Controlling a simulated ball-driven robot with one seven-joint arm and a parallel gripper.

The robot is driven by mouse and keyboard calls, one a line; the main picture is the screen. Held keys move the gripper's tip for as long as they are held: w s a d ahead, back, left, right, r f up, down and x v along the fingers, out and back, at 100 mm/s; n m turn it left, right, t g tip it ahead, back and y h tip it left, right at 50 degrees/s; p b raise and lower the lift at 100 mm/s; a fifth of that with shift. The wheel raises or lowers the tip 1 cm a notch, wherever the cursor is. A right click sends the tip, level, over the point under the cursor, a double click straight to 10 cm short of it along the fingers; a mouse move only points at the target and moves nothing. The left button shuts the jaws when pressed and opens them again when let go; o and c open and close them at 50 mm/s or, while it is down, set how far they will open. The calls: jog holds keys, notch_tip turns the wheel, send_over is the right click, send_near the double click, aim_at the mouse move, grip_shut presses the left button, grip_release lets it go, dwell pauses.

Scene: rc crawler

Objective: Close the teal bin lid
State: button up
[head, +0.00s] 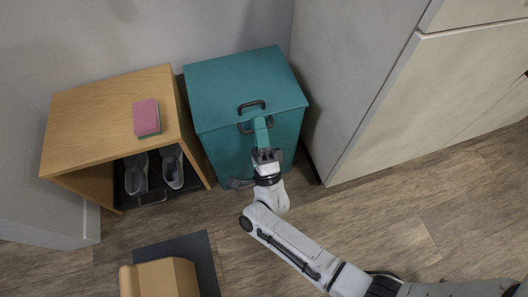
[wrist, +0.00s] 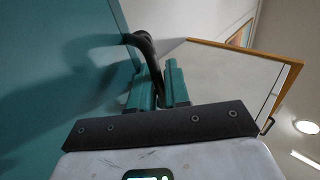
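The teal bin (head: 223,153) stands against the wall, and its lid (head: 235,75) looks flat on top of it. A dark arched handle (head: 251,104) stands near the lid's front edge. The handle's lower end is hidden there.
A wooden shelf unit (head: 90,105) with a pink-and-green sponge (head: 147,117) on top and grey shoes (head: 137,174) inside stands to the left. A pale cabinet (head: 350,80) stands close on the right. A wooden box (head: 160,279) on a dark mat (head: 200,255) is at the lower left.

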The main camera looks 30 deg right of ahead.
jog(key=s+a+f+n+g+y, duration=0.1)
jog(key=s+f+n+y, duration=0.1)
jog(key=f, duration=0.7)
jog(key=shift+s+y, duration=0.4)
jog(key=shift+s, duration=0.3)
jog(key=s+h, duration=0.1)
jog(key=s+a+r+m+h, duration=0.1)
jog(key=s+a+t, duration=0.1)
jog(key=s, duration=0.1)
jog(key=shift+s+r+m+h+p, duration=0.1)
jog(key=shift+r+m+h+p, duration=0.1)
jog(key=shift+m+h+p, duration=0.15)
